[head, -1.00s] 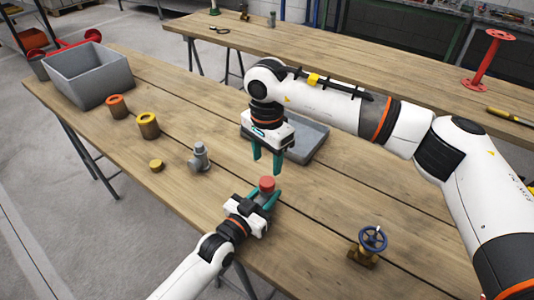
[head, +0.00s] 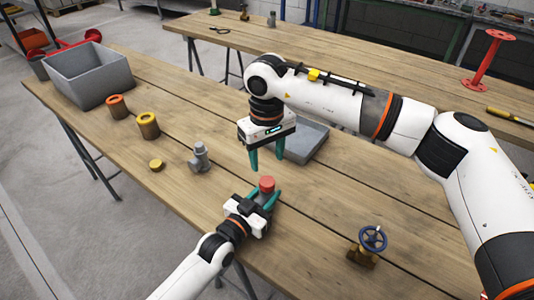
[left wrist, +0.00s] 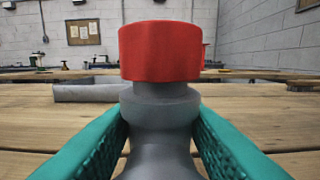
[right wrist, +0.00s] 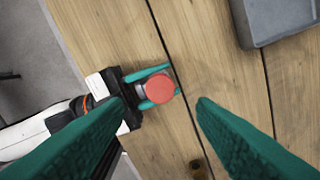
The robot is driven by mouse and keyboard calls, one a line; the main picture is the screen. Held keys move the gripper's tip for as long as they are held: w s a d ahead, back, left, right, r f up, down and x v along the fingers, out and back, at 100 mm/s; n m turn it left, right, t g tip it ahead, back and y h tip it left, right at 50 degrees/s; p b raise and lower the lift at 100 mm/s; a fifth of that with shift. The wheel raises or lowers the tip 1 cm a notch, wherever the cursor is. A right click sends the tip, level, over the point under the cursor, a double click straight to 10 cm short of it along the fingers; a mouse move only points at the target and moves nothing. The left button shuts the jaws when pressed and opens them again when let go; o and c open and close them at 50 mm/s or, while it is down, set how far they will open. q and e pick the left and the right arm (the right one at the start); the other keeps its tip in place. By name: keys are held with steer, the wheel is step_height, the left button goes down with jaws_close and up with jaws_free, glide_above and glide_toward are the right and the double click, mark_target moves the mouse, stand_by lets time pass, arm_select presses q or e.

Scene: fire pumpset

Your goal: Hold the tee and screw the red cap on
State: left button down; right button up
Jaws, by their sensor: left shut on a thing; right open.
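The red cap (left wrist: 160,50) sits on top of the grey tee (left wrist: 160,120) in the left wrist view, level and upright. It also shows in the head view (head: 267,184) and from above in the right wrist view (right wrist: 160,89). My left gripper (head: 266,197) is shut on the tee, its green fingers on either side of the body below the cap. How far the cap is threaded cannot be told. My right gripper (head: 268,162) is open and empty above and behind the cap, fingers pointing down. In the right wrist view the cap lies between the fingers but farther down.
A second grey fitting (head: 201,157) stands left of the tee, with a small yellow cap (head: 156,165) beside it. A grey tray (head: 305,143) lies behind my right gripper. A blue-wheeled valve (head: 372,240) stands right; a grey bin (head: 88,75) is far left.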

mark_target(267, 181)
steer(key=shift+f, duration=4)
